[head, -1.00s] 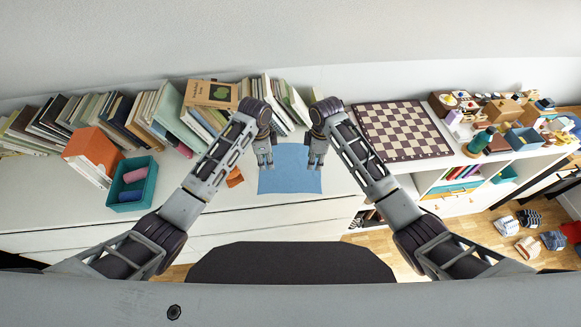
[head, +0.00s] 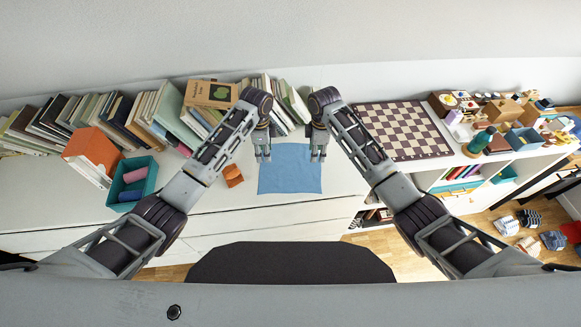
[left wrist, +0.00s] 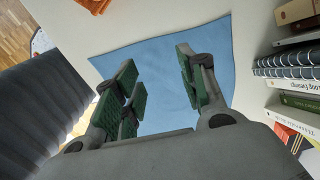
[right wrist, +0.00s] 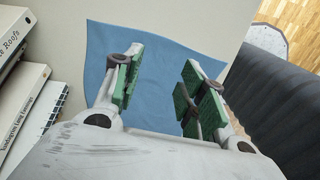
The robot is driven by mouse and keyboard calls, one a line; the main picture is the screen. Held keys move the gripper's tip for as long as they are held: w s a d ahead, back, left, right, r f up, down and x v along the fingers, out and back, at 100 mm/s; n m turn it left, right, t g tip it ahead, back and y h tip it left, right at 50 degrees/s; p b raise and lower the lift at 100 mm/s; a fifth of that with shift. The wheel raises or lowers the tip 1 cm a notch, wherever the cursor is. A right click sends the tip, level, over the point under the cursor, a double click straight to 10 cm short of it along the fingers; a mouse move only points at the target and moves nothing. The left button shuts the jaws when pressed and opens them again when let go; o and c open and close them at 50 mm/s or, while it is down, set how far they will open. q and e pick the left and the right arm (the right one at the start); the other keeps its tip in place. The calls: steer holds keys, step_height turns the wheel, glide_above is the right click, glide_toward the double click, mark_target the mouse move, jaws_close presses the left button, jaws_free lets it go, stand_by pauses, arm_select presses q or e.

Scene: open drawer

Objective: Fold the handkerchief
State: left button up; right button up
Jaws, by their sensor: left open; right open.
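The blue handkerchief (head: 290,172) lies flat and spread out on the white surface in the head view. It also shows under the fingers in the left wrist view (left wrist: 160,70) and in the right wrist view (right wrist: 155,70). My left gripper (head: 263,157) is open and empty above its far left corner. My right gripper (head: 318,157) is open and empty above its far right corner. Green finger pads show apart in both wrist views. Parts of the cloth are hidden behind the fingers. I cannot tell the exact height of the fingers above the cloth.
Books (head: 185,118) line the back left. A teal box (head: 133,184) with rolled items and an orange box (head: 92,150) stand at left. A small orange object (head: 233,175) lies left of the cloth. A chessboard (head: 402,130) lies at right. The front edge is clear.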

mark_target(266, 168)
arm_select(q)
steer(key=shift+f, duration=3.6)
arm_select(e)
steer(key=shift+f, duration=3.65)
arm_select(q)
steer(key=shift+f, duration=0.2)
arm_select(e)
steer(key=shift+f, duration=0.15)
arm_select(q)
steer(key=shift+c, duration=0.3)
arm_select(e)
steer(key=shift+c, duration=0.3)
arm_select(q)
steer(key=shift+s+f, duration=0.1)
jaws_close()
arm_select(e)
steer(key=shift+s+f, duration=0.1)
jaws_close()
arm_select(q)
steer(key=shift+s+f, duration=0.1)
arm_select(e)
steer(key=shift+s, duration=0.1)
arm_select(q)
steer(key=shift+r, duration=0.2)
